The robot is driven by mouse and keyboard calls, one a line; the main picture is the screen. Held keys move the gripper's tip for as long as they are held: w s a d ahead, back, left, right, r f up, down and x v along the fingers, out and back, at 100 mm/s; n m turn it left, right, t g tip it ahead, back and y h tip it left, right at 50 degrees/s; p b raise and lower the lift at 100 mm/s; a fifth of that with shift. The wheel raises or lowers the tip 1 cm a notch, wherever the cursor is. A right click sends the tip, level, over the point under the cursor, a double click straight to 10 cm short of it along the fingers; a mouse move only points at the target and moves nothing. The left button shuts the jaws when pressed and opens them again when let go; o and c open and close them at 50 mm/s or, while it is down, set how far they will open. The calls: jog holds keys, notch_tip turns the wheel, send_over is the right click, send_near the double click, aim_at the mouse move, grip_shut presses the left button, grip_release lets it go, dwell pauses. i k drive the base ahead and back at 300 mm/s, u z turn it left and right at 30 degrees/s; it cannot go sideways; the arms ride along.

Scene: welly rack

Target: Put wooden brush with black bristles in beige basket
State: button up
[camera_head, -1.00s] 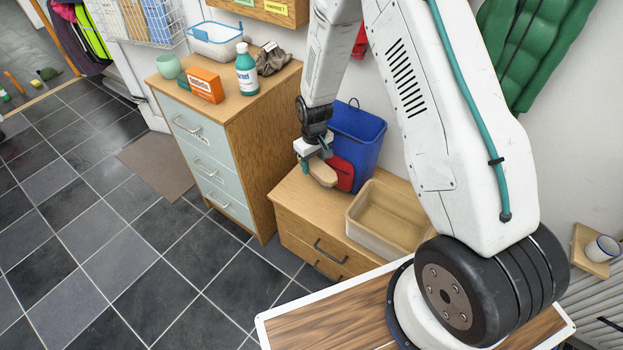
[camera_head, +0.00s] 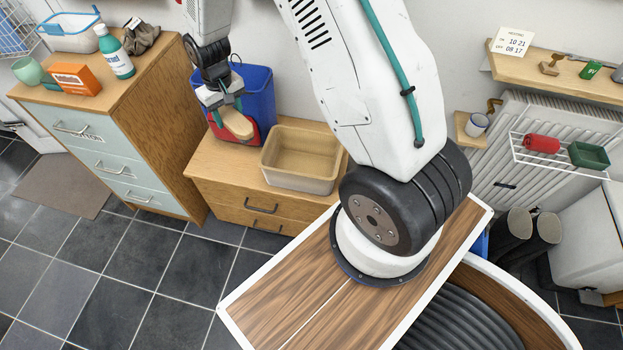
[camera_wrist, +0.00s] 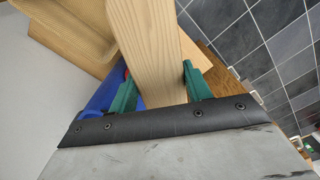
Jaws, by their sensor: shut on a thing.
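My gripper (camera_head: 227,110) is shut on the wooden brush (camera_head: 236,124), whose pale wooden back shows in the head view. In the wrist view the brush's wood (camera_wrist: 148,55) lies between the two green fingers; its bristles are hidden. The beige basket (camera_head: 300,158) stands on a low wooden drawer unit, to the right of my gripper, and looks empty. Its corner also shows at the top left of the wrist view (camera_wrist: 70,30). The brush is held in front of a blue bin, apart from the basket.
The blue bin (camera_head: 257,92) with a red item (camera_head: 246,131) stands behind my gripper on the low drawer unit (camera_head: 222,170). A taller cabinet (camera_head: 150,120) on the left bears an orange box (camera_head: 76,78) and a teal bottle (camera_head: 114,52). A radiator (camera_head: 520,140) is at right.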

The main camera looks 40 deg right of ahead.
aim_at(304, 166)
jog(key=k, duration=0.7)
jog(key=u, duration=1.1)
jog(key=i, duration=0.5)
jog(key=z, duration=1.85)
jog(key=i, duration=0.5)
jog(key=u, duration=0.05)
